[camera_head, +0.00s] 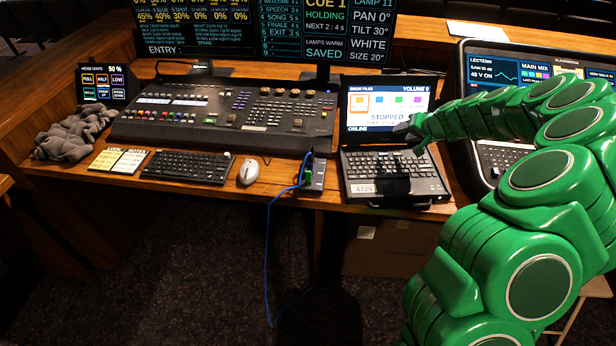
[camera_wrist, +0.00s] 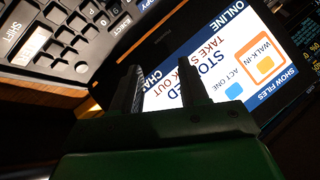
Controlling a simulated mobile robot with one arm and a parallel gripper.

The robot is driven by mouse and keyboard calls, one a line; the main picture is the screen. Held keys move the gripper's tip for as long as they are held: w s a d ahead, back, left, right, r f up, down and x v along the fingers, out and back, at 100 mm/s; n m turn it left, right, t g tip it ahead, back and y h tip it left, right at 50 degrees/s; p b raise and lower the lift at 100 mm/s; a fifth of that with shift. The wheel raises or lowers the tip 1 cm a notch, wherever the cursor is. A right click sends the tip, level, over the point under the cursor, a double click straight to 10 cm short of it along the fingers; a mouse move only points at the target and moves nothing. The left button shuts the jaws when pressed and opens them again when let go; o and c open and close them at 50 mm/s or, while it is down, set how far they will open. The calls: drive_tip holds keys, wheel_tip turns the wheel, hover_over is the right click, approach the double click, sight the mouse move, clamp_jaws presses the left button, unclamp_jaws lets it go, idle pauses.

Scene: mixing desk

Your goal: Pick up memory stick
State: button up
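I cannot clearly make out a memory stick in either view. A small dark hub or dock (camera_head: 313,175) with a blue cable stands at the desk's front edge, left of the laptop; it has a small green part, too small to identify. My gripper (camera_head: 408,138) is over the laptop (camera_head: 393,178), in front of the lower right of its screen. In the wrist view my gripper (camera_wrist: 160,88) has its two dark fingers apart with nothing between them. The laptop screen (camera_wrist: 225,65) lies beyond the fingers, showing "STOPPED" and "ONLINE".
A lighting console (camera_head: 215,118) fills the left desk. In front are a black keyboard (camera_head: 187,165), a white mouse (camera_head: 249,171) and note cards (camera_head: 119,160). A grey cloth (camera_head: 72,135) lies far left. An audio mixer (camera_head: 505,70) stands right, partly behind my green arm.

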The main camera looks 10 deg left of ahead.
drive_tip(key=shift+o, duration=0.2)
drive_tip(key=s+a+r+n+g, duration=0.1)
drive_tip(key=s+a+r+g, duration=0.1)
drive_tip(key=a, duration=0.7)
drive_tip(key=g+h, duration=0.5)
approach(308, 182)
drive_tip(key=shift+w+d+n, duration=0.25)
drive_tip(key=shift+n, duration=0.15)
drive_tip(key=shift+w+a+f, duration=0.1)
drive_tip(key=shift+a+f, duration=0.1)
drive_tip(key=shift+f, duration=1.6)
drive_tip(key=shift+a+f, duration=0.2)
drive_tip(key=shift+f, duration=1.65)
drive_tip(key=shift+c, duration=0.2)
clamp_jaws()
